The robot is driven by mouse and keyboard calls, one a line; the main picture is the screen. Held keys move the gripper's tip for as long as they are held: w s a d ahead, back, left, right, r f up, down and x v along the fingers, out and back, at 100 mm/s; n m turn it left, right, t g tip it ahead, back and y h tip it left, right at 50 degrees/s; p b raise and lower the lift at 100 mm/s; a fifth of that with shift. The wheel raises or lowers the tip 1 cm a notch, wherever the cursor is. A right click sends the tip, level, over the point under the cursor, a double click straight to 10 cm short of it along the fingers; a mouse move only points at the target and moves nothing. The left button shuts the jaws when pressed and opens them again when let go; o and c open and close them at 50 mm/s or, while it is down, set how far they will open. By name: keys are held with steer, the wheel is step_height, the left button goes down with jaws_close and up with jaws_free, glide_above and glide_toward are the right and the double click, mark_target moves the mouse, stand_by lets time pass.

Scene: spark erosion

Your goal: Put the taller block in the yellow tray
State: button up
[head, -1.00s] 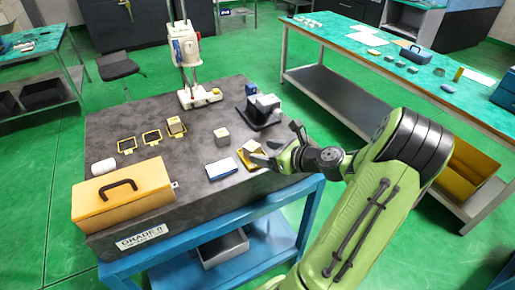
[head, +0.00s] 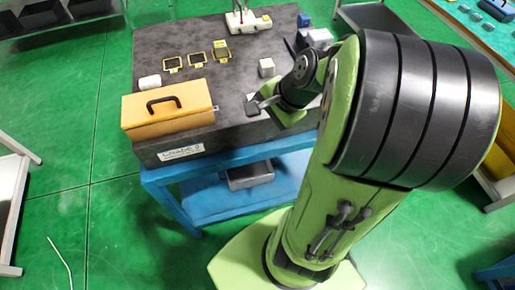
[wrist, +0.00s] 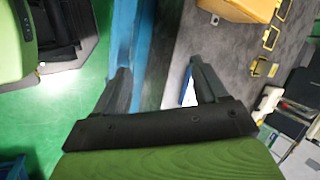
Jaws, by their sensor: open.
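A small grey block (head: 267,68) stands on the dark stone table, just beyond my gripper in the head view. Another block-like shape (head: 221,51) is at the rightmost of the small yellow frames; which block is taller I cannot tell. The yellow tray is not visible now; my arm covers much of that part of the table. My gripper (head: 262,104) is low over the table's front edge. In the wrist view my gripper (wrist: 162,88) has its fingers wide apart with nothing between them. A white-and-blue object (wrist: 188,88) shows beside the right finger.
An orange toolbox (head: 167,110) sits at the table's front left, with a white roll (head: 150,82) behind it. Two other yellow frames (head: 173,64) lie beyond. A white instrument base (head: 248,22) stands at the back. Dark-and-white equipment (head: 318,38) is at the right.

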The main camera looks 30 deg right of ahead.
steer(key=s+a+r+n+h, duration=0.1)
steer(key=s+a+r+n, duration=0.2)
steer(key=n, duration=0.5)
steer(key=s+a+r+n+h, duration=0.1)
steer(key=s+a+r+n, duration=0.2)
steer(key=s+a+n, duration=0.3)
steer(key=shift+s+r+n+t, duration=0.3)
steer(key=shift+s+r+n, duration=0.05)
steer(key=shift+s+n, duration=0.7)
steer(key=shift+r+p, duration=1.2)
steer(key=shift+r, duration=0.05)
